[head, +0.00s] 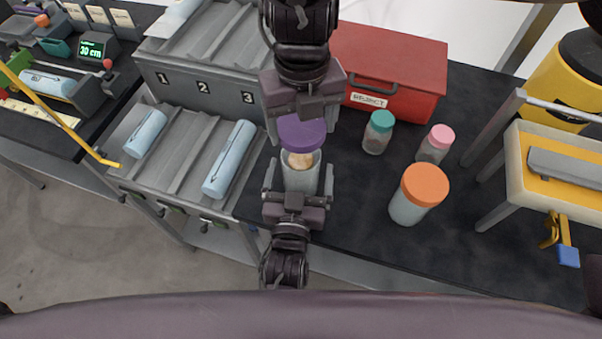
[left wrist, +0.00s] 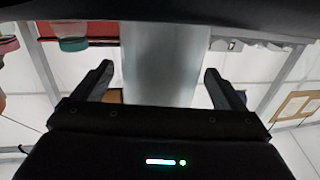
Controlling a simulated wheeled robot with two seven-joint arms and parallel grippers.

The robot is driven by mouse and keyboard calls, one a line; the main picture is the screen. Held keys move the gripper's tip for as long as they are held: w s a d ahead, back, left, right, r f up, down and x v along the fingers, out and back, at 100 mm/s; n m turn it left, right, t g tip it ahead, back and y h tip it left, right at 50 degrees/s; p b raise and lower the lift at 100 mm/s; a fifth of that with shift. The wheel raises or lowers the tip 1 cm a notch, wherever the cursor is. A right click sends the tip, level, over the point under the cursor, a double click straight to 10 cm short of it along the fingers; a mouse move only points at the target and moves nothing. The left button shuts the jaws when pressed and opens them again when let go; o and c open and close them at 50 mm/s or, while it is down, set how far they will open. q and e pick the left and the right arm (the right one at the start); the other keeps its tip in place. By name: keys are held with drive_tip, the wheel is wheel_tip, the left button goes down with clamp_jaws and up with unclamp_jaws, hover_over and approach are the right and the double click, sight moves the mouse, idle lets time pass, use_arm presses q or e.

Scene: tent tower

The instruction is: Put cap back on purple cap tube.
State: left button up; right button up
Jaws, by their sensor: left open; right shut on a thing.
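The purple cap (head: 302,132) is held in my right gripper (head: 302,120), the upper one, which is shut on it. The cap is just behind and above the mouth of the open tube (head: 300,181); I cannot tell the exact gap between them. The tube is pale grey and upright, with something beige inside its mouth. My left gripper (head: 298,186) is open, with one finger on each side of the tube. In the left wrist view the tube (left wrist: 163,62) stands between the open fingers, with a gap showing on both sides.
Jars with a teal cap (head: 382,122), a pink cap (head: 441,136) and an orange cap (head: 425,185) stand to the right on the black table (head: 345,225). A red reject box (head: 410,75) is behind. A numbered grey rack (head: 170,178) with pale blue tubes is at left.

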use_arm(q)
drive_tip(key=shift+w, duration=0.2)
use_arm(e)
drive_tip(key=shift+s, duration=0.1)
use_arm(q)
drive_tip(key=c, duration=1.5)
drive_tip(key=shift+o, duration=0.2)
use_arm(e)
hover_over(302, 163)
drive_tip(key=shift+f, duration=2.5)
drive_tip(key=shift+f, duration=0.85)
drive_tip(key=shift+f, duration=0.65)
drive_tip(key=o, duration=1)
